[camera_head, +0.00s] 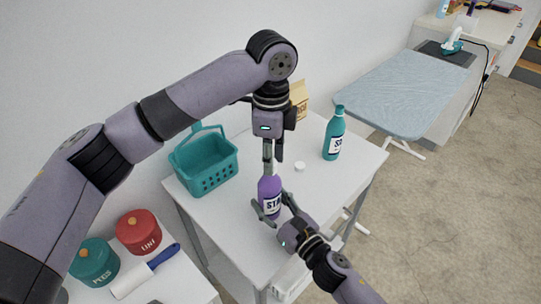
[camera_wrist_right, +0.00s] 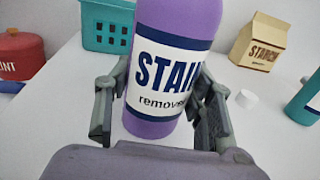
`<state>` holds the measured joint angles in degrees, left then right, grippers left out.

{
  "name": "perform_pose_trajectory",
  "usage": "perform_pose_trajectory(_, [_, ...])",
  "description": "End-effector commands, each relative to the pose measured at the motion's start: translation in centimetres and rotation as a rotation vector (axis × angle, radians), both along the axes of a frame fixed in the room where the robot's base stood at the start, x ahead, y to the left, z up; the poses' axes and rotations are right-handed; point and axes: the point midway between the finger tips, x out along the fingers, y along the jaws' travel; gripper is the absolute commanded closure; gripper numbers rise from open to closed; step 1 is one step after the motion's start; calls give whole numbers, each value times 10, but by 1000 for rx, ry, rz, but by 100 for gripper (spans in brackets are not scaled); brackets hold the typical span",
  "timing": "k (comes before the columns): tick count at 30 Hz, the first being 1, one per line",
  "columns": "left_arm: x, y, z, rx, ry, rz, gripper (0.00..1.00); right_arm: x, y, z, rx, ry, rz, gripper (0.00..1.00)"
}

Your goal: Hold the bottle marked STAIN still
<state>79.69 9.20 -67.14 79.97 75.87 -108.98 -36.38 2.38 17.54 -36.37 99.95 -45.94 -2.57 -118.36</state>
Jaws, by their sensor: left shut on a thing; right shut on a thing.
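The purple bottle (camera_head: 268,187) with a white label reading "STAIN remover" stands upright on the white table (camera_head: 222,218). It also shows in the right wrist view (camera_wrist_right: 160,125). My right gripper (camera_head: 272,205) is shut on its lower body, one finger on each side; its fingers flank the label in the right wrist view (camera_wrist_right: 160,105). My left gripper (camera_head: 268,158) points straight down over the bottle and is shut at its top. The fingers hide the neck, so I cannot tell which part they hold.
A white cap (camera_head: 300,166) lies right of the bottle. A teal bottle (camera_head: 334,138), a teal basket (camera_head: 212,178) and a STARCH carton (camera_wrist_right: 258,42) stand around it. Red (camera_head: 138,230) and teal (camera_head: 94,262) canisters and a lint roller (camera_head: 134,278) are lower left. An ironing board (camera_head: 395,90) is beyond.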

Motion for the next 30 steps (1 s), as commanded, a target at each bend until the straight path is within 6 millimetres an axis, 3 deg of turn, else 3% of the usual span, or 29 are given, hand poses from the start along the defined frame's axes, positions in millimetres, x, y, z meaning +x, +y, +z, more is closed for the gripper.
perform_pose_trajectory(24, [0,3,0,-1,-1,-1855,84,-1,0,-1,-1,2,1,100])
perform_pose_trajectory(30, [1,4,1,7,1,-2242,84,-1,0,-1,-1,2,1,100])
